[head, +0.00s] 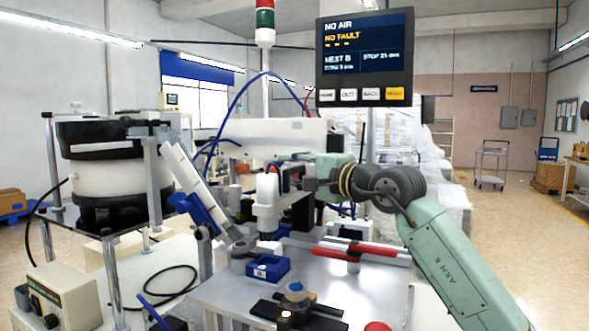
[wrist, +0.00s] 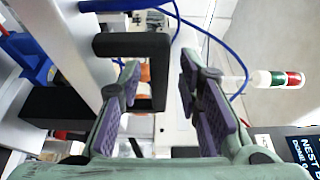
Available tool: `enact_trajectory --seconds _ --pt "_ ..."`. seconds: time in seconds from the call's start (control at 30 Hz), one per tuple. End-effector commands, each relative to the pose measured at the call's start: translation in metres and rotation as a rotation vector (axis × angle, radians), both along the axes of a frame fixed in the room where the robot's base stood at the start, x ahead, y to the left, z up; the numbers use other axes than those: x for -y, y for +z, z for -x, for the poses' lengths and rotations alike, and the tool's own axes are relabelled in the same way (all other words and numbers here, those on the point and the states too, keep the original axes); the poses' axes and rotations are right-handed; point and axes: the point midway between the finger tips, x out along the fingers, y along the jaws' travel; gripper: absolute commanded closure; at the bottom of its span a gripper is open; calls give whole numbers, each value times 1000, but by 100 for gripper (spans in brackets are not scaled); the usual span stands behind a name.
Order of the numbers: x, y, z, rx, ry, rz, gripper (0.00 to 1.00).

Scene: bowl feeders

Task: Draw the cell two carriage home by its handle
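A black U-shaped handle (wrist: 160,75) shows in the wrist view on a pale metal bar, likely the carriage handle. My gripper (wrist: 159,65) is open, with purple-padded fingers on either side of the handle's right-hand bar. The left finger overlaps the handle's opening. A gap shows between that bar and the right finger; whether the left finger touches it I cannot tell. In the head view my gripper (head: 288,178) reaches in from the right near a white cylindrical head (head: 267,203). The carriage itself is partly hidden there by my arm.
A red bar (head: 355,251), a blue block (head: 268,267) and a black fixture (head: 297,308) sit on the metal plate below. A bowl feeder (head: 105,170) with an inclined track stands left. A panel (head: 365,55) reads "NO AIR, NO FAULT, NEST B". Blue hoses (wrist: 215,40) hang close by.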

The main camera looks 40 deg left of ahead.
Motion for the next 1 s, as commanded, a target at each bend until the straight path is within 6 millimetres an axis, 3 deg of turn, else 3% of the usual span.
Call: enact_trajectory --seconds 0.13,0.6,1.0 --pt "0 0 0 0 0 0 69" --pt "0 0 0 0 0 0 100" --pt "0 0 0 -1 0 0 100"
